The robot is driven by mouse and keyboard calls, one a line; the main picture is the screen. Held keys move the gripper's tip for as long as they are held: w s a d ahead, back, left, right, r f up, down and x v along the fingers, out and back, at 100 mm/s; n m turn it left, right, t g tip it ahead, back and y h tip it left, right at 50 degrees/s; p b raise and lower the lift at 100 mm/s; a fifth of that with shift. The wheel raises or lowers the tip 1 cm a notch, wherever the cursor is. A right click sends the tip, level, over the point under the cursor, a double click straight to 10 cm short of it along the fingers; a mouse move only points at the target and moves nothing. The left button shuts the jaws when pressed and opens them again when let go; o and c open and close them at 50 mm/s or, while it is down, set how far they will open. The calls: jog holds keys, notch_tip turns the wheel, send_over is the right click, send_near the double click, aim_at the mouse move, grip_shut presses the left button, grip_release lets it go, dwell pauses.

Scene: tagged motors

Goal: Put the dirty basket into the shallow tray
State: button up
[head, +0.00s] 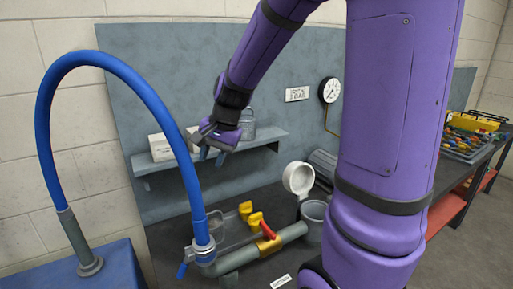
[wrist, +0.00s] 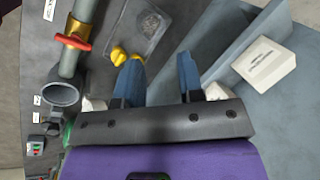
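A small grey container with a handle (head: 248,126) stands on the wall shelf in the head view, just right of my gripper; it may be the basket, but dirt cannot be made out. A clear shallow tray (head: 213,232) lies on the bench below the shelf. My gripper (head: 212,154) is at the shelf's front edge. In the wrist view its two blue fingers (wrist: 160,76) are apart with nothing held between them.
A white labelled box (head: 161,147) stands left on the shelf (head: 270,140). On the bench are a pipe with a red-handled valve (head: 268,230), yellow pieces (head: 256,221) and a grey cup (head: 313,213). A blue hose (head: 150,95) arches at left. A tray of coloured parts (head: 462,147) sits far right.

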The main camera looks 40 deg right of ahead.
jog(key=s+a+r+n+t+h, duration=0.1)
jog(key=s+r+n, duration=0.4)
jog(key=s, duration=0.5)
jog(key=s+a+r+n+t+h, duration=0.1)
jog(key=s+r+n, duration=0.4)
jog(key=s, duration=0.5)
jog(key=shift+s+a+r+n+h, duration=0.3)
jog(key=shift+a+n, duration=0.1)
jog(key=shift+a, duration=0.3)
